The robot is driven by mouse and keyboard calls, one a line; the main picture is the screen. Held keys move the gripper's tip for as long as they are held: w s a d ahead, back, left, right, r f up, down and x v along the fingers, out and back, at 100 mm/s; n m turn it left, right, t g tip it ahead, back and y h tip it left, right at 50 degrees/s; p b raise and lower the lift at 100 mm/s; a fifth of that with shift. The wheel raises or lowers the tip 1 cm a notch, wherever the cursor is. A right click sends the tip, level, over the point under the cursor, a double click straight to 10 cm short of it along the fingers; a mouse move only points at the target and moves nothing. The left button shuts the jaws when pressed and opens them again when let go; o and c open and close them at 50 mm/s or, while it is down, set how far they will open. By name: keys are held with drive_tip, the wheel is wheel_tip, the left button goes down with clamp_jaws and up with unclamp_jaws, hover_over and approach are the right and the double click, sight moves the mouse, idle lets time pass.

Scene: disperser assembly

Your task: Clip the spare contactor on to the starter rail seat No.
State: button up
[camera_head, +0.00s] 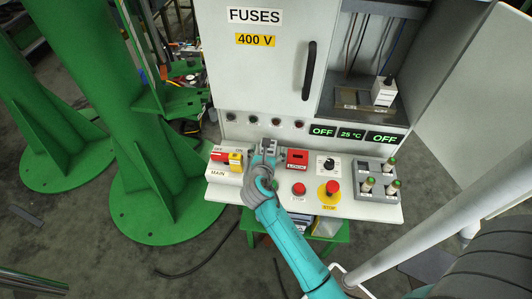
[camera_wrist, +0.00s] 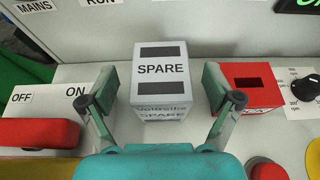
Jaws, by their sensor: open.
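The spare contactor is a white block marked SPARE (camera_wrist: 162,70) with dark slots, standing on the panel ledge in the wrist view. My gripper (camera_wrist: 166,102) is open, with one finger on each side of the block and gaps showing. In the head view my gripper (camera_head: 264,152) is over the ledge between the MAIN switch and the red LOCK box, and largely hides the block. A dark rail plate (camera_head: 350,98) lies in the open cabinet bay at right, with a white block (camera_head: 384,92) at its right end. The seat numbers are not readable.
The red LOCK box (camera_wrist: 252,84) stands close right of my right finger. The red switch handle (camera_wrist: 40,132) is at left. A cabinet door marked FUSES (camera_head: 262,60) with a black handle is beside the bay. A grey rack (camera_head: 376,180) holds several green-topped parts.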

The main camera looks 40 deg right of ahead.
drive_tip(key=shift+x, duration=0.85)
drive_tip(key=c, duration=1.5)
